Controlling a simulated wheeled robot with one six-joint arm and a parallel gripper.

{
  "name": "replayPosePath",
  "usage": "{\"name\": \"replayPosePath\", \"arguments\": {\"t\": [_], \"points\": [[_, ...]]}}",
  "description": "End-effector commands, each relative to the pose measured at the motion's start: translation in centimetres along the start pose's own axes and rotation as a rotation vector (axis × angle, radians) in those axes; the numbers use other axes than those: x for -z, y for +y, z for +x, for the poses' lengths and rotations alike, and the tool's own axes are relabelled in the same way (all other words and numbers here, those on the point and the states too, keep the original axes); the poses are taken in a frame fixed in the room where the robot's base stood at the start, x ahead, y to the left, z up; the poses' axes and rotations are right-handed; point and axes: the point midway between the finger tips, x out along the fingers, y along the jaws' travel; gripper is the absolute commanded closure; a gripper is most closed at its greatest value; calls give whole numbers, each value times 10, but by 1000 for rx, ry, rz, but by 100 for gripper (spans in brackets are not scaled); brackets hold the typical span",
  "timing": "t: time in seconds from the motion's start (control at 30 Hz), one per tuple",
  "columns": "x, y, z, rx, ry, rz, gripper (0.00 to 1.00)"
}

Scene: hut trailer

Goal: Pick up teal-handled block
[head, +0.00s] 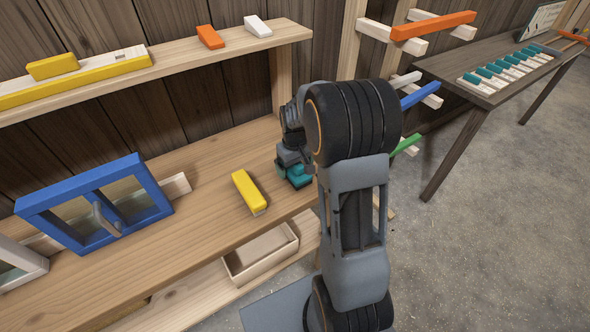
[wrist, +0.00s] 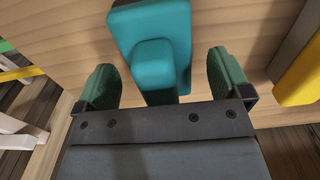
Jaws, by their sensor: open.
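The teal-handled block (wrist: 155,62) lies on the wooden bench between the two fingers of my gripper (wrist: 160,85) in the wrist view. The fingers stand apart, one on each side of it, with gaps between them and the block. In the head view, part of the teal block (head: 298,176) shows at the bench's right end, below my gripper (head: 290,168). My arm hides much of that spot.
A yellow block (head: 248,191) lies on the bench (head: 195,220) left of my gripper. A blue-framed window piece (head: 95,205) stands further left. A shelf (head: 180,62) with blocks runs above. Pegs with coloured bars (head: 432,26) stand at right. A box (head: 262,257) sits below.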

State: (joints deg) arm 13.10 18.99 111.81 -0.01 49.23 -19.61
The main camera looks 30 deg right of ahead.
Motion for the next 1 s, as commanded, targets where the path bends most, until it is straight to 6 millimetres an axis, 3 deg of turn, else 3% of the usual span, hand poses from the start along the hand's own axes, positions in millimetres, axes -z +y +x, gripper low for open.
{"name": "replayPosePath", "arguments": {"t": [0.17, 0.43, 1.0], "points": [[0, 0, 15, 0, -1, 0, 4], [0, 0, 17, 0, 1, 0, 4], [0, 0, 16, 0, 1, 0, 58]]}}
